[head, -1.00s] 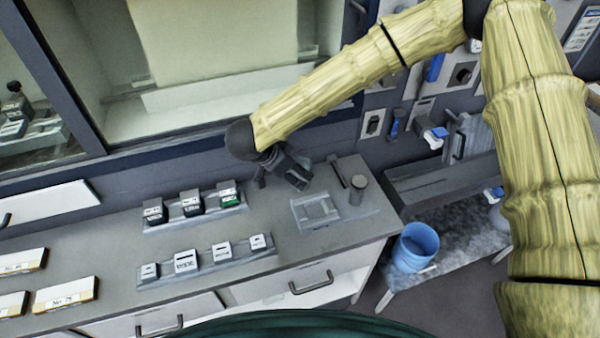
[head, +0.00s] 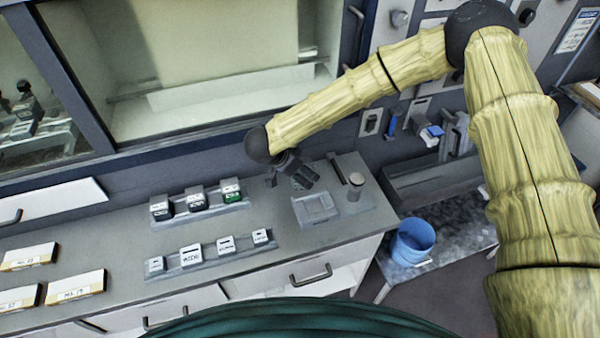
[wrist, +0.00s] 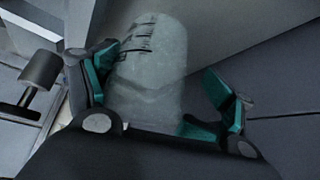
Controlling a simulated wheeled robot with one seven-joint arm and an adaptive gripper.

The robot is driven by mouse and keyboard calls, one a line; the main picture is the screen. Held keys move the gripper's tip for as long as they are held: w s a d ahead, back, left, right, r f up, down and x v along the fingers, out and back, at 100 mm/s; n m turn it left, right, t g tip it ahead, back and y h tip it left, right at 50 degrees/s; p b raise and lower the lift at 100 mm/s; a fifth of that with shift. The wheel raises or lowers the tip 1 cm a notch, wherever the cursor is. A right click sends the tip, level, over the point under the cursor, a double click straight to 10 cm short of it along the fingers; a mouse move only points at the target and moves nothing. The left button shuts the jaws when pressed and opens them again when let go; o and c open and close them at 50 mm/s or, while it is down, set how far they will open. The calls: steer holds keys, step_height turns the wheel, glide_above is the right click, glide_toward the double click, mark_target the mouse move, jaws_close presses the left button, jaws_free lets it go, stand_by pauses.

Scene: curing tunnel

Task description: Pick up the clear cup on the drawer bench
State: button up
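The clear cup (wrist: 148,70) shows in the wrist view as a pale, translucent, rounded body with dark markings. It lies between the two fingers of my gripper (wrist: 160,100). The fingers are spread: the left one is close beside the cup, and a gap shows between the cup and the right one. In the head view my gripper (head: 293,174) is over the back of the drawer bench (head: 125,240), left of a small post. I cannot make out the cup there; the gripper probably covers it.
Several small labelled blocks (head: 191,255) sit in two racks to the left. A blue bucket (head: 413,241) stands beyond the bench's right end. A glazed cabinet (head: 220,100) rises behind.

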steer(key=c, duration=0.3)
steer(key=shift+w, duration=0.1)
